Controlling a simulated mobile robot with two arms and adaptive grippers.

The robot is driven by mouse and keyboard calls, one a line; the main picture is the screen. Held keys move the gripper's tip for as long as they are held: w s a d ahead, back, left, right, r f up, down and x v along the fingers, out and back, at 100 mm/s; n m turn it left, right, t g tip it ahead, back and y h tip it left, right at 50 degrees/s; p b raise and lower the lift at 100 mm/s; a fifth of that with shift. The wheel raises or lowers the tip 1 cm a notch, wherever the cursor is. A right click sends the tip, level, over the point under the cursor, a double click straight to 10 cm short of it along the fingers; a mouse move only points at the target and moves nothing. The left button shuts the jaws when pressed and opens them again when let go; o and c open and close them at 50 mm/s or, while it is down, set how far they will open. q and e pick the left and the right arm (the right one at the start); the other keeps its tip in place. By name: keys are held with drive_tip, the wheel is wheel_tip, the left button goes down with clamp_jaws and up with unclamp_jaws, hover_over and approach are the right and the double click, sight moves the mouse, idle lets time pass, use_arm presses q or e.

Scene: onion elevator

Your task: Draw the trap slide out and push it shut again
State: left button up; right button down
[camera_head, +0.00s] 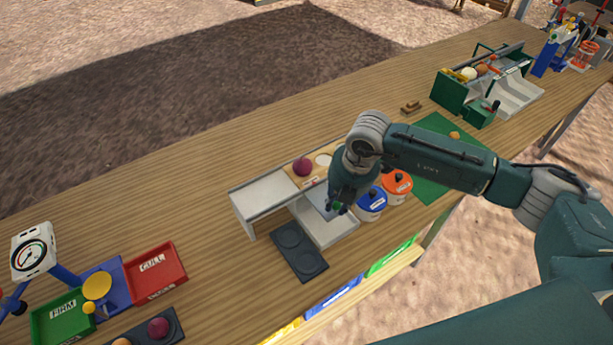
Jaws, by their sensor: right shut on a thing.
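My right gripper (339,203) reaches in from the right over the white bench unit (264,193). It is shut on the trap slide (318,198), a blue-grey plate with a small green part showing at the fingers. The slide sits at the unit's open front, above a pale tray (326,228). The gripper and wrist hide part of the slide, so how far it stands out cannot be told. A red onion (302,167) rests on the wooden board on top of the unit. My left gripper is not in view.
Blue-labelled (371,204) and orange (397,186) tubs stand close to the right of the gripper. A dark pad (298,251) lies in front. Red (157,271) and green (62,318) trays sit at left. The bench behind the unit is clear.

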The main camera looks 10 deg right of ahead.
drive_tip(key=shift+w+a+b, duration=0.55)
drive_tip(key=shift+w+b, duration=0.1)
drive_tip(key=shift+w, duration=0.55)
drive_tip(key=shift+w+a+b, duration=0.5)
drive_tip(key=shift+w+b, duration=0.1)
drive_tip(key=shift+w, duration=0.55)
drive_tip(key=shift+w+a+b, duration=0.55)
drive_tip(key=shift+w+b, duration=0.1)
drive_tip(key=shift+w, duration=0.55)
drive_tip(key=c, duration=1.5)
unclamp_jaws()
drive_tip(key=shift+w+d, duration=0.1)
drive_tip(key=shift+d, duration=0.05)
drive_tip(key=shift+r, duration=0.1)
wheel_tip(320, 180, up, 6)
drive_tip(key=p, duration=0.3)
drive_tip(key=shift+p, duration=0.35)
